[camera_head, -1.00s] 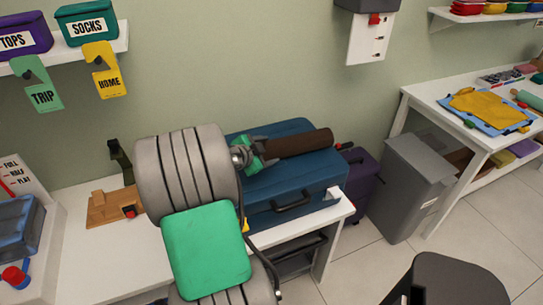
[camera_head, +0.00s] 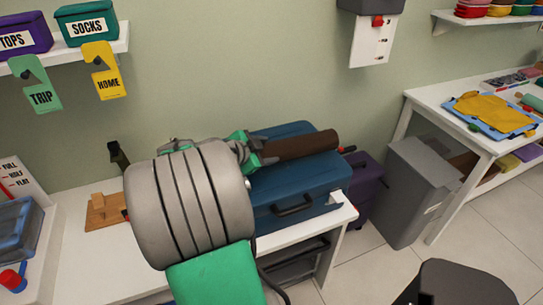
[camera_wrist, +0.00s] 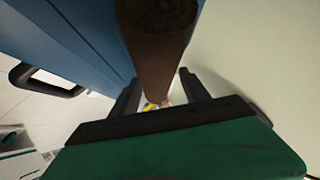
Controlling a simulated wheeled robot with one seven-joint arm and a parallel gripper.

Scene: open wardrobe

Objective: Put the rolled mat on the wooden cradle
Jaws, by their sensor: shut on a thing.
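The rolled mat (camera_head: 300,146) is a dark brown cylinder over the back of the blue suitcase's top. Its free end points right. My gripper (camera_head: 258,152) is shut on the mat near its left end, partly hidden behind my grey arm joint. In the wrist view, the mat (camera_wrist: 158,45) runs away from me between my two dark fingers (camera_wrist: 158,92). I cannot tell whether the mat touches the suitcase. The wooden cradle (camera_head: 101,211) is on the white table at left, partly hidden by my arm.
The blue suitcase (camera_head: 318,180) lies on the white table (camera_head: 90,262). A dark bottle (camera_head: 118,156) stands behind the cradle. A purple suitcase (camera_head: 370,185) and a grey bin (camera_head: 420,185) stand right of the table. A shelf with labelled boxes (camera_head: 86,25) hangs above left.

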